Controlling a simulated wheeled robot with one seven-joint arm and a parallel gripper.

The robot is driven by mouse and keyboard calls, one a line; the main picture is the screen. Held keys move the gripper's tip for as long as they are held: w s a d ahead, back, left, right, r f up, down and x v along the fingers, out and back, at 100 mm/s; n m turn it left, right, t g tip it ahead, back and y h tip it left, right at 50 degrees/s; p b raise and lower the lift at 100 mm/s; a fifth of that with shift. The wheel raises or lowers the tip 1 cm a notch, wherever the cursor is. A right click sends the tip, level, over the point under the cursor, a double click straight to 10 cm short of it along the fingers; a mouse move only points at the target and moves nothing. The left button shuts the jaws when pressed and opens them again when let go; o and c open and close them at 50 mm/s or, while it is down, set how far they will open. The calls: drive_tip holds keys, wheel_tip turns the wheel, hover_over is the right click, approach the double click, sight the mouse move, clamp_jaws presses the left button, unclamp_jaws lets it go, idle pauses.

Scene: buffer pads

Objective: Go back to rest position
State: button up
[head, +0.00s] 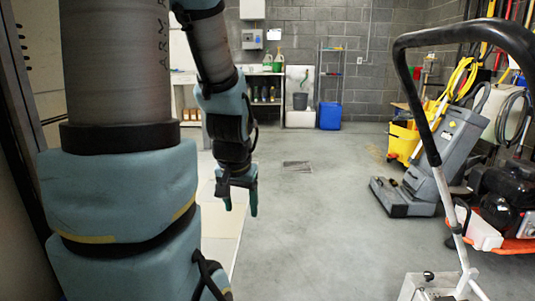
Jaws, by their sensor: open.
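My gripper (241,200) hangs at the end of my arm, left of the picture's middle, pointing down. Its dark green fingers are apart and nothing shows between them. It is in the air in front of the grey floor, near the edge of a pale surface on the left. My arm links fill much of the left side and hide what lies behind them. No buffer pads can be made out.
A floor machine with a black handle (402,60) stands close on the right. A grey floor scrubber (455,150), a yellow mop bucket (403,142) and a red-and-black machine (503,200) stand behind it. A blue bin (330,116) is at the back wall. The middle floor (320,220) is clear.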

drive_tip(key=s+r+n+g+p, duration=0.1)
drive_tip(key=s+r+p, duration=0.1)
drive_tip(key=r+p, duration=1)
drive_tip(key=s+r+g+p, duration=0.1)
drive_tip(key=s+r+p, duration=0.1)
drive_tip(key=r+p, duration=1)
drive_tip(key=shift+a+r+n+p, duration=0.25)
drive_tip(key=shift+n+p, duration=0.15)
drive_tip(key=shift+p, duration=0.55)
